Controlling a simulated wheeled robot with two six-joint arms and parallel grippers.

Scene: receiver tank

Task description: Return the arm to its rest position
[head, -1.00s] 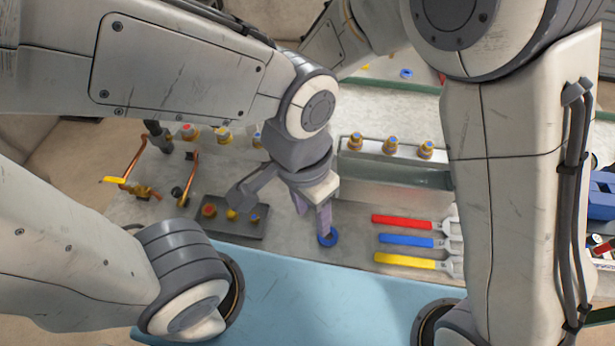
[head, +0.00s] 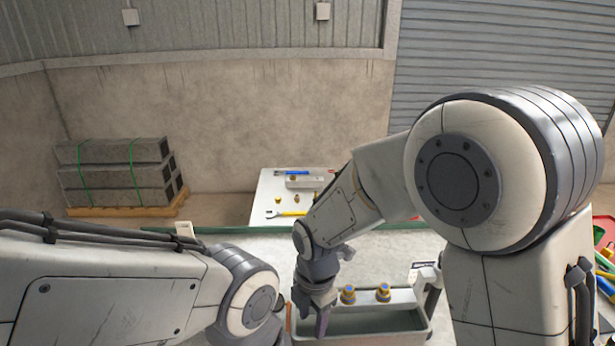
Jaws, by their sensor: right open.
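My right arm comes in from the right, reaches left and bends down. Its gripper (head: 312,312) is open, pointing down at the near left end of a grey trough-like box (head: 375,328). Nothing shows between its fingers. I cannot tell whether it touches the box. My left arm (head: 130,285) lies low across the lower left, its wrist joint near the right gripper. The left gripper is out of sight below the picture or behind the wrist.
A white table (head: 263,190) with tools stands farther back. Colored tools (head: 606,268) lie at the right edge.

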